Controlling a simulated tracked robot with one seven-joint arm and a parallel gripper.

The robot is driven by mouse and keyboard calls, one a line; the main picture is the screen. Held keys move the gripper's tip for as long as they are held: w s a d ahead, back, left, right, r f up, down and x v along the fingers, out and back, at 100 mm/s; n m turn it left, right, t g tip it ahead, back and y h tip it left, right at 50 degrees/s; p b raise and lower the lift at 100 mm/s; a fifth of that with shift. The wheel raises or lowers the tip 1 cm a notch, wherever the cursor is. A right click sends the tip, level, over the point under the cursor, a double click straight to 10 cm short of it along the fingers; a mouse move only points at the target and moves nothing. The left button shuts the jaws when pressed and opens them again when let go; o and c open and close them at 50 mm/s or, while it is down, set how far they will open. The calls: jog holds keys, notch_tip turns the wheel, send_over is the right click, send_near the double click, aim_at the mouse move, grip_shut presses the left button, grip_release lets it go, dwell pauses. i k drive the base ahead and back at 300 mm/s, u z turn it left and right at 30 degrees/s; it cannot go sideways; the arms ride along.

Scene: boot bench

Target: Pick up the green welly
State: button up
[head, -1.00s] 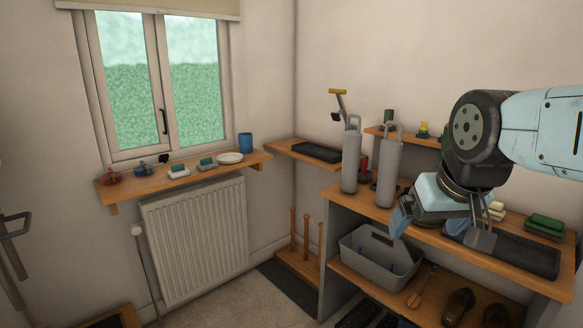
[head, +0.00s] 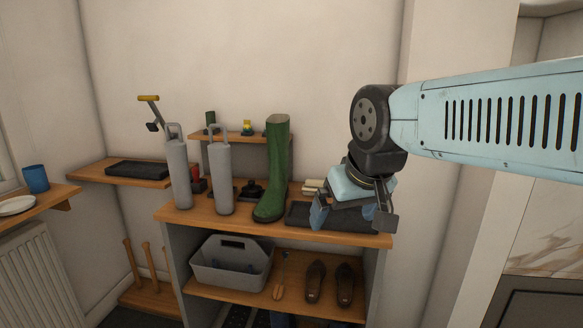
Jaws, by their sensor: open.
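The green welly (head: 277,165) stands upright on the wooden bench top (head: 237,223), its toe pointing toward the front edge. It is in plain view, with nothing in front of it. My gripper (head: 345,217) is to the right of the welly, over the dark tray (head: 298,214) on the bench top. The gripper is open with its fingers pointing down, and it is apart from the welly. I see nothing between the fingers.
Two grey cylinders with handles (head: 179,173) (head: 221,178) stand left of the welly. A small raised shelf (head: 200,137) is behind it. Below are a grey caddy (head: 203,271) and brown shoes (head: 315,283). The bench edge in front of the welly is clear.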

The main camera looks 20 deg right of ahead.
aim_at(272, 206)
jog(key=z, duration=0.2)
jog(key=i, duration=0.15)
jog(key=u, duration=2.3)
jog(key=i, duration=1.25)
jog(key=z, duration=2)
